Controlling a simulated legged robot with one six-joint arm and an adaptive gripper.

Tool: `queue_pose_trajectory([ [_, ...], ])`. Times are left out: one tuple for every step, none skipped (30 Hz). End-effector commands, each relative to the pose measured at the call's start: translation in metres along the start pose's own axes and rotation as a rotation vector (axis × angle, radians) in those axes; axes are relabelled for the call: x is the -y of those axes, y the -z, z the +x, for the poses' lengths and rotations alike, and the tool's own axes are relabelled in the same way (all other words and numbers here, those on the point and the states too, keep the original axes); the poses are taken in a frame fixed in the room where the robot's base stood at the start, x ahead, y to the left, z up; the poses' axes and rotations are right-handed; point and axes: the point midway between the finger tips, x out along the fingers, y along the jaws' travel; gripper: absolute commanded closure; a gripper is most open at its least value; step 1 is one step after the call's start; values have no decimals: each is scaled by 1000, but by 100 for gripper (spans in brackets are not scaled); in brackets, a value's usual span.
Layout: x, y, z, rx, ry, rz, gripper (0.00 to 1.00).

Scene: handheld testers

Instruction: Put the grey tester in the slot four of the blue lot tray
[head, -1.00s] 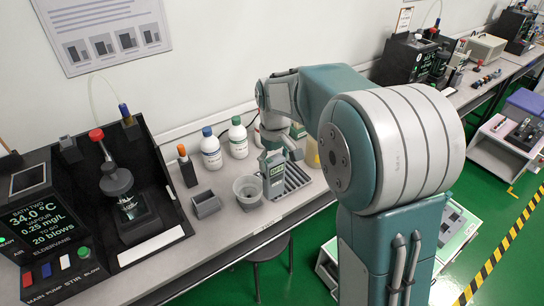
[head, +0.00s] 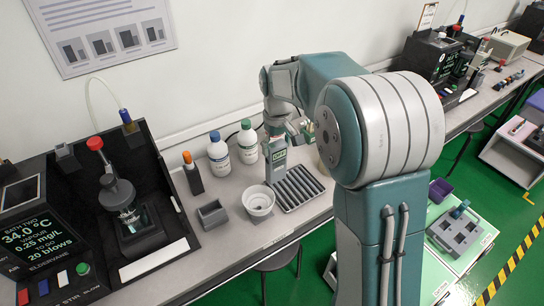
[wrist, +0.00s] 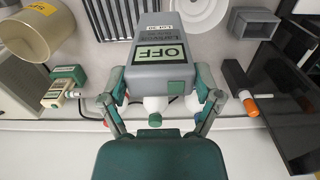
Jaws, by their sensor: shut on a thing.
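The grey tester (head: 277,160) is upright in my gripper (head: 283,135), over the left part of a ribbed rack (head: 302,188). In the wrist view, the grey tester (wrist: 160,28) has a green screen reading OFF, and both fingers of my gripper (wrist: 160,78) close on its sides. I cannot tell whether this is the blue lot tray, and no slot number is legible.
A white bowl (head: 258,199) and a small grey box (head: 211,214) stand left of the rack. Bottles (head: 219,156) and an orange-capped marker (head: 193,173) stand behind. A purple bin (head: 440,189) is near the recessed tray. A black machine (head: 120,210) fills the left.

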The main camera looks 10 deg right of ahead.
Motion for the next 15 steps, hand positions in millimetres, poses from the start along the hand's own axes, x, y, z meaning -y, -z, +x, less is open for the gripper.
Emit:
queue_pose_trajectory([
  [-2, 10, 6, 1, 1, 0, 79],
  [-3, 16, 8, 1, 0, 0, 79],
  [-5, 24, 11, 0, 0, 0, 79],
  [-6, 29, 14, 0, 0, 0, 79],
  [-7, 35, 16, 0, 0, 0, 79],
  [-8, 42, 20, 0, 0, 0, 79],
  [-9, 47, 22, 0, 0, 1, 79],
  [-10, 53, 25, 1, 0, 0, 79],
  [-12, 60, 28, 1, 0, 0, 79],
  [-13, 65, 30, 0, 0, 0, 79],
  [-14, 68, 37, 3, 1, 0, 79],
  [-15, 74, 44, 3, 0, 0, 79],
  [-15, 78, 50, 3, 1, 0, 79],
  [-16, 82, 55, 2, 0, 0, 79],
  [-17, 88, 61, 1, 0, 0, 79],
])
